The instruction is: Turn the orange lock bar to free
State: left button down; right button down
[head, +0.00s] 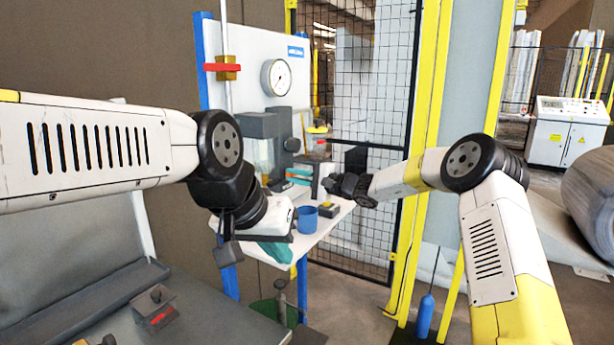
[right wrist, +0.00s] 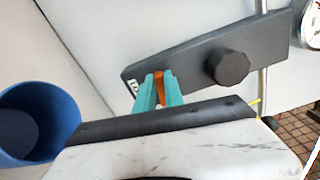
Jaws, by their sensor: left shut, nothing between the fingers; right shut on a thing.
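The orange lock bar (right wrist: 159,88) shows in the right wrist view, at the left end of a dark grey panel with a black knob (right wrist: 232,68) and a partly hidden white label. My right gripper (right wrist: 158,93) has its teal fingers shut on the bar, one on each side, covering much of it. In the head view my right gripper (head: 298,178) is at the wall station, above the white shelf, and the bar is too small to make out. My left gripper (head: 278,254) hangs lower, in front of the shelf, shut and empty.
A blue cup (head: 307,219) and a small dark-and-yellow block (head: 329,210) stand on the white shelf (head: 318,232). The cup (right wrist: 38,120) is left of my right gripper in the wrist view. A gauge (head: 276,77) hangs above. A mesh fence (head: 365,110) stands right.

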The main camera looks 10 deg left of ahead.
jog(key=shift+f+n, duration=0.1)
jog(key=shift+n, duration=0.7)
jog(key=c, duration=1.4)
grip_release()
jog(key=shift+c, duration=0.2)
jog(key=v, duration=0.7)
jog(key=shift+s+d, duration=0.15)
jog(key=shift+d, duration=0.2)
